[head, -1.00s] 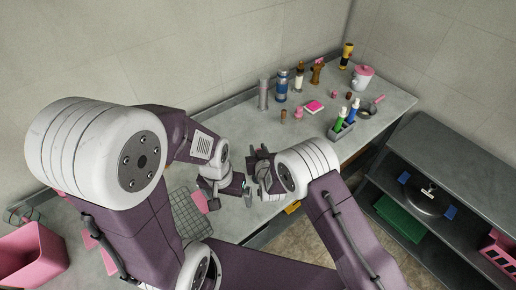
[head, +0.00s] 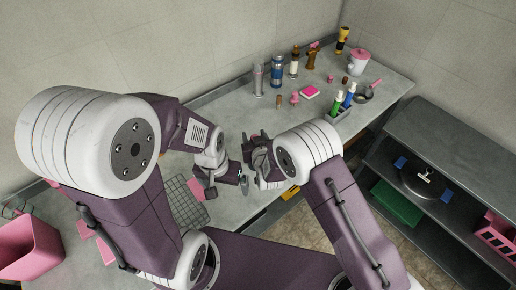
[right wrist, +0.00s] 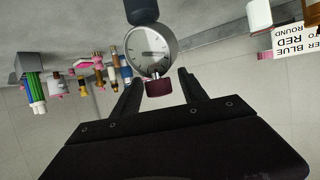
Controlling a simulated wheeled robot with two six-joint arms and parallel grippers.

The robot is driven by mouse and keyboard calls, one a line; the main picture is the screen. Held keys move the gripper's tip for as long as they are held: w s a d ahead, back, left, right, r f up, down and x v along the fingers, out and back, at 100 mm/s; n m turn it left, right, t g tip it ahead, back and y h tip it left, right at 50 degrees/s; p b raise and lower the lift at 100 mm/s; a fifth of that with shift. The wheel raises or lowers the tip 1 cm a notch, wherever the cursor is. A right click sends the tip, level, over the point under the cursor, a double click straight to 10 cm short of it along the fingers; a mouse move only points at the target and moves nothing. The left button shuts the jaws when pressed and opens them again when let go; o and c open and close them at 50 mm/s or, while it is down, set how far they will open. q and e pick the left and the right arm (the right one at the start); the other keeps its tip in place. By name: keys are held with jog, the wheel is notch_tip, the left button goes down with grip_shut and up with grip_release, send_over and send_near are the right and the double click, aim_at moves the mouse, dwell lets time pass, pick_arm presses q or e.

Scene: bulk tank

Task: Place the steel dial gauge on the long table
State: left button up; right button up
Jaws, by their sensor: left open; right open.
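The steel dial gauge (right wrist: 146,48) is large in the right wrist view, with a round pale face, a metal rim and a dark red end piece. In the head view my left gripper (head: 226,182) is open, close to my right gripper (head: 262,160), above the long table (head: 228,120). I cannot make out the gauge in the head view, where the grippers crowd together.
Bottles, a pink pad (head: 310,92), a pink-lidded pot (head: 358,62) and a pen holder (head: 342,112) stand on the table's far part. A wire rack (head: 185,203) and a pink bin (head: 28,250) are at the left. A dark shelf unit (head: 450,150) stands right.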

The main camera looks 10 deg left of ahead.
jog(key=b+v, duration=0.5)
jog(key=v, duration=0.5)
jog(key=shift+s, duration=0.25)
jog(key=shift+r, duration=0.1)
jog(key=s+d+f+m+g+h, duration=0.1)
jog(key=d+f+g+h, duration=0.15)
jog(key=d, duration=0.55)
jog(key=s+d+f+m+g+h, duration=0.1)
jog(key=d+f+m+g, duration=0.15)
jog(key=d, duration=0.55)
jog(key=s+d+f+m+g+h, duration=0.1)
jog(key=s+d+g, duration=0.5)
jog(key=s+d, duration=0.6)
jog(key=shift+d+m+h, duration=0.3)
jog(key=shift+m+h, duration=0.05)
jog(key=shift+h, duration=0.2)
